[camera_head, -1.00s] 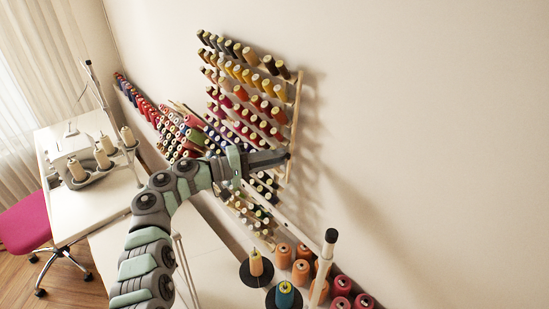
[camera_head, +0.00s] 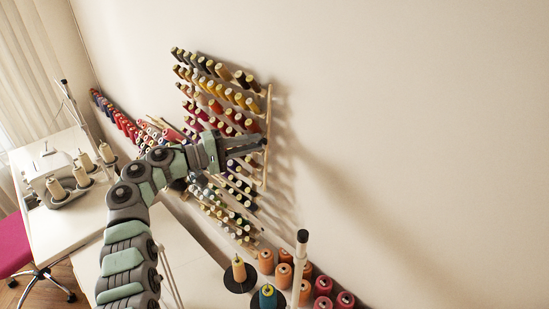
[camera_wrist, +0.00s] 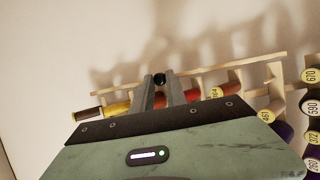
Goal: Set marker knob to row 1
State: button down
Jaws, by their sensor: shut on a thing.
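The spool rack (camera_head: 268,105) stands against the wall, its right upright bare wood. My gripper (camera_head: 262,143) reaches across the rack from the left, its tips at this right upright, a little below the row of dark red spools (camera_head: 240,120). In the wrist view my gripper (camera_wrist: 160,88) has its two grey fingers close together around a small round black knob (camera_wrist: 159,79). The fingers hide most of the knob's sides. In the head view I cannot make out the knob at the fingertips. No row numbers can be read on the upright.
Yellow spools (camera_head: 237,98) and a top row of spools (camera_head: 222,70) sit above my gripper. Several rows lie below it. Orange cones (camera_head: 283,275) and a white post (camera_head: 300,262) stand lower right. The wall right of the rack is clear.

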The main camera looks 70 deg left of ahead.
jog(key=shift+w+r, duration=0.1)
jog(key=shift+r, duration=0.4)
jog(key=c, duration=1.3)
grip_release()
jog(key=shift+c, duration=0.2)
jog(key=s+b, duration=0.2)
jog(key=s, duration=0.9)
jog(key=shift+d+b, duration=0.2)
jog(key=shift+b, duration=0.1)
jog(key=shift+f, duration=0.1)
